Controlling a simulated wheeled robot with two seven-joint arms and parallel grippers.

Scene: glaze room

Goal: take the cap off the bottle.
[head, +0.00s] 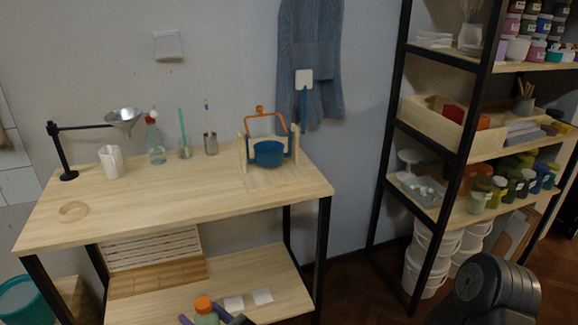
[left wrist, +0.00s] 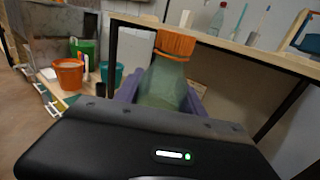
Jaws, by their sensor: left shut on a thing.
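A pale green bottle (head: 206,319) with an orange cap (head: 203,303) shows at the bottom edge of the head view, in front of the table's lower shelf. My left gripper (head: 211,320) has its purple fingers on both sides of it. In the left wrist view the bottle (left wrist: 163,86) stands between the fingers of the left gripper (left wrist: 161,97), which is shut on its body. The ribbed orange cap (left wrist: 174,43) is on the bottle's neck, clear above the fingers. The bottle's lower part is hidden. My right gripper is out of view.
The wooden table (head: 200,198) holds a funnel stand (head: 66,150), a white cup (head: 111,161), a clear bottle (head: 156,150) and a blue bowl (head: 268,153) in a frame. Its front middle is clear. A loaded shelf rack (head: 386,140) stands at right.

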